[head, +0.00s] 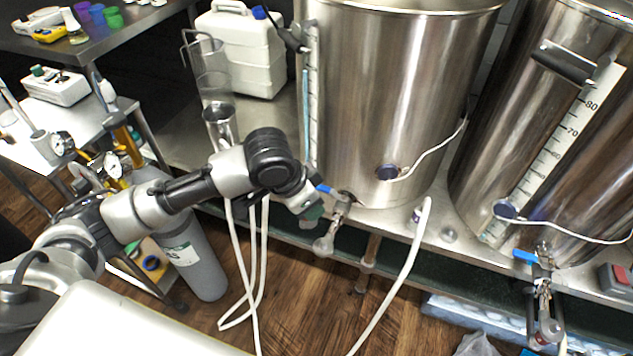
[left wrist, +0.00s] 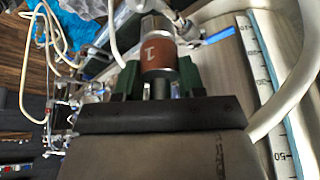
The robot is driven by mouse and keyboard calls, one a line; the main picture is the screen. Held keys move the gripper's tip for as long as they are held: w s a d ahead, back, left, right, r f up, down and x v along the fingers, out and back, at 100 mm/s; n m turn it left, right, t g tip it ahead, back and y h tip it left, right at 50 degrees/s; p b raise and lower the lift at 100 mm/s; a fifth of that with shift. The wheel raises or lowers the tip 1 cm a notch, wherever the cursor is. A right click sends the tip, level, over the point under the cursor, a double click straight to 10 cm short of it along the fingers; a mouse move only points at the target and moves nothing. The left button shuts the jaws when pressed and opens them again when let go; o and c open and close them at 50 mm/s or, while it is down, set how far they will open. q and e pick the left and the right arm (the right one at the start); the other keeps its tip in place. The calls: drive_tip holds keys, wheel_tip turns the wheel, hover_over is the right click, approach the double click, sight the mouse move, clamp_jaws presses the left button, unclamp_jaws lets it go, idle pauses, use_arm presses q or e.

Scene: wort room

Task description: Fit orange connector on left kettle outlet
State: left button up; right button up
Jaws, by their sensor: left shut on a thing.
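The left kettle (head: 400,90) is a tall steel vessel. Its outlet valve (head: 343,203) has a blue handle (head: 322,188), which also shows in the left wrist view (left wrist: 215,37). My left gripper (head: 312,212) is beside this valve, on its left. In the left wrist view, my green fingers (left wrist: 160,80) are shut on the orange connector (left wrist: 160,55), a reddish-orange band marked 1 with a silver end. That end points toward the valve's metal parts; I cannot tell whether they touch. In the head view the connector is mostly hidden by my gripper. My right gripper is not in view.
The right kettle (head: 560,120) has its own blue-handled valve with a fitting (head: 546,325) below. White hoses (head: 400,270) hang to the wooden floor. A white canister (head: 240,50) stands behind my arm. A grey gas cylinder (head: 197,262) stands lower left.

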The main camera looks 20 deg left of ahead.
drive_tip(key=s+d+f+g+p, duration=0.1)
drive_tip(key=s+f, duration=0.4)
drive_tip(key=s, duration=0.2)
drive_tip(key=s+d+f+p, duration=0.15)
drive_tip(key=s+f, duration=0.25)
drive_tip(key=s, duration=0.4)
use_arm(q)
drive_tip(key=d+f+m+g+b, duration=0.1)
drive_tip(key=m, duration=0.2)
drive_tip(key=d+f+m+g+h, duration=0.1)
drive_tip(key=m, duration=0.2)
drive_tip(key=d+f+m+g+b, duration=0.1)
drive_tip(key=m, duration=0.3)
drive_tip(key=shift+d+f+h+b, duration=0.1)
drive_tip(key=shift+d+h+b, duration=0.1)
drive_tip(key=shift+h+b, duration=0.1)
drive_tip(key=shift+f, duration=1.05)
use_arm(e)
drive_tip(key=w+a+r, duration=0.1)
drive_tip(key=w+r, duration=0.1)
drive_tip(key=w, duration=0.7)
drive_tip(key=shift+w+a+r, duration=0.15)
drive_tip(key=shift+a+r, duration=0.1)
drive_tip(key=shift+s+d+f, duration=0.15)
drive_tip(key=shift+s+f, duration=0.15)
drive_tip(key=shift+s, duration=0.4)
